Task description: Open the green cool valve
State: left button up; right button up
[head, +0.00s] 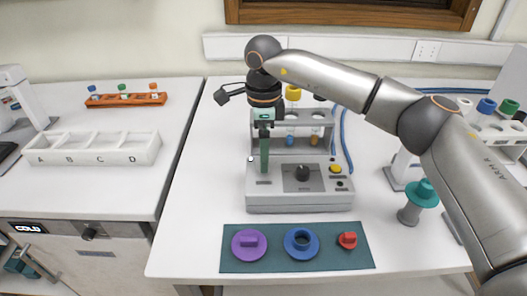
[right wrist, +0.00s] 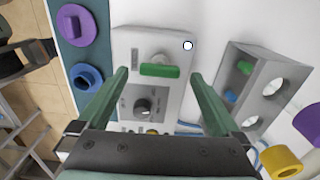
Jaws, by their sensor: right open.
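The green cool valve (right wrist: 160,70) is a bar-shaped green handle on a round grey base on the grey testing device (head: 300,205). In the right wrist view it lies crosswise between my fingers. In the head view my right gripper (head: 264,160) hides it. My right gripper, also in the right wrist view (right wrist: 158,78), is open and points down over the device. Its green fingers stand on either side of the handle, with visible gaps in that view; I cannot tell their exact height. My left gripper is not in view.
A black knob (head: 302,173) and a yellow button (head: 336,169) sit on the device beside the valve. A grey rack (head: 313,118) stands behind. A teal mat (head: 270,266) with purple, blue and red parts lies in front. A white lettered tray (head: 70,158) is at left.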

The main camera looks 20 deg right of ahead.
notch_tip(320, 180, up, 11)
jog(key=shift+r, duration=0.15)
dwell(0.4)
